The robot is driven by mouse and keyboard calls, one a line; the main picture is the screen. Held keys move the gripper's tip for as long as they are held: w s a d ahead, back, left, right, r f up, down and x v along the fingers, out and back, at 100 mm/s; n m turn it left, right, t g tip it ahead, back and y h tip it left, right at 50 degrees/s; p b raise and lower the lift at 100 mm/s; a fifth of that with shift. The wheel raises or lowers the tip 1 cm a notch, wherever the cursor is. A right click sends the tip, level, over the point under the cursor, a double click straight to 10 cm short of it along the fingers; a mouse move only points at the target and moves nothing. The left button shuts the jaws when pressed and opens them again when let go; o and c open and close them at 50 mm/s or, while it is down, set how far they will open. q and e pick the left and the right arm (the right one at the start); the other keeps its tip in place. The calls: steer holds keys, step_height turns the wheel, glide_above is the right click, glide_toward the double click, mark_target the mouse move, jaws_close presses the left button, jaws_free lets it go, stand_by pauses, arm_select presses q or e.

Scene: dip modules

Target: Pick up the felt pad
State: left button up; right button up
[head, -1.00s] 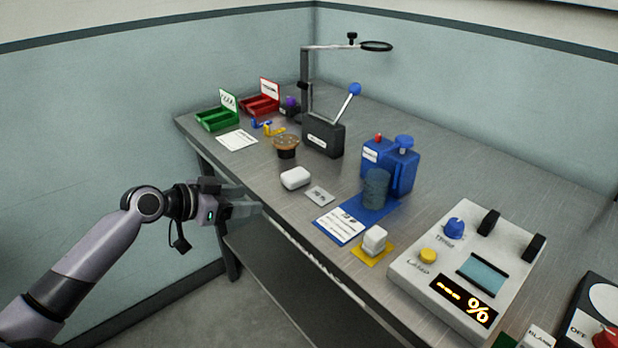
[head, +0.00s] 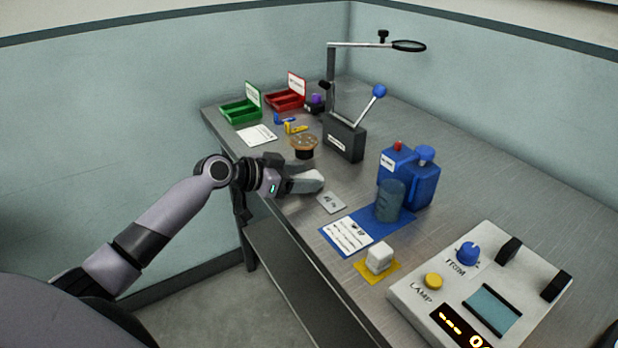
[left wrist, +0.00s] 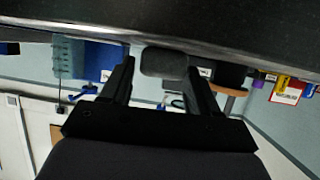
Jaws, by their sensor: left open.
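A white, rounded block that looks like the felt pad (head: 310,180) lies near the table's front edge, partly hidden by my left gripper. My left gripper (head: 292,180) is open and level with the block, at its left end in the head view. In the left wrist view, the block shows as a dark grey shape (left wrist: 163,62) between the tips of the two open fingers (left wrist: 160,72). I cannot tell whether either finger touches it. My right gripper is in neither view.
A small grey plate (head: 331,202) lies just right of the block. A round brown-topped pot (head: 304,147) and a black lever box (head: 345,138) stand behind. A white block (head: 379,257) sits on a yellow mat.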

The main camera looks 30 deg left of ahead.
arm_select(q)
steer(key=shift+x, duration=0.85)
steer(key=c, duration=0.7)
